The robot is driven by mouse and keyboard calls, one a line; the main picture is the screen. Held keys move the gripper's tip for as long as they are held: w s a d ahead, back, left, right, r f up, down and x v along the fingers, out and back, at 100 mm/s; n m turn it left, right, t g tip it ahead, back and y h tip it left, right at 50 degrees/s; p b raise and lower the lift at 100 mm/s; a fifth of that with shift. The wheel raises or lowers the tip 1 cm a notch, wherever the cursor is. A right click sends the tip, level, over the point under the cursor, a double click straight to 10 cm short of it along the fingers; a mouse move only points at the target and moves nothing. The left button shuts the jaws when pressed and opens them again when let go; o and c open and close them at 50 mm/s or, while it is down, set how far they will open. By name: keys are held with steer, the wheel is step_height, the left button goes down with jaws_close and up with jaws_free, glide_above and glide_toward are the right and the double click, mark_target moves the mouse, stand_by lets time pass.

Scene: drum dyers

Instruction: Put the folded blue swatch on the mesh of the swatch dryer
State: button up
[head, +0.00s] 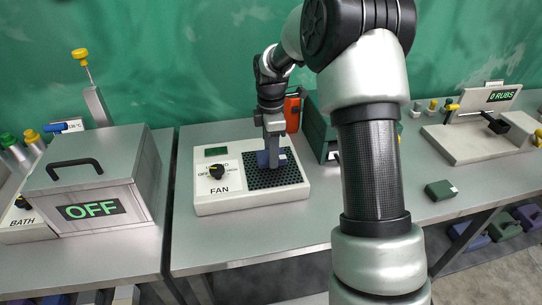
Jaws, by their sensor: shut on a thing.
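The swatch dryer (213,203) is a white box on the middle table, with a FAN dial on its left part and a black mesh (290,178) on its right part. The folded blue swatch (264,158) is at the mesh's back left area. My gripper (272,150) points down over the mesh and is shut on the blue swatch, hiding part of it. Whether the swatch touches the mesh is hard to tell at this size.
A grey bath box (95,185) marked OFF stands at the left. A green swatch (441,190) lies on the table at the right. An orange thing (292,112) and a dark green box (318,132) stand behind the dryer. A rub tester (470,145) is at the far right.

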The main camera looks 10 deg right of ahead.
steer(key=shift+f, duration=0.8)
steer(key=shift+f, duration=0.15)
steer(key=o, duration=1)
steer(key=shift+o, duration=0.2)
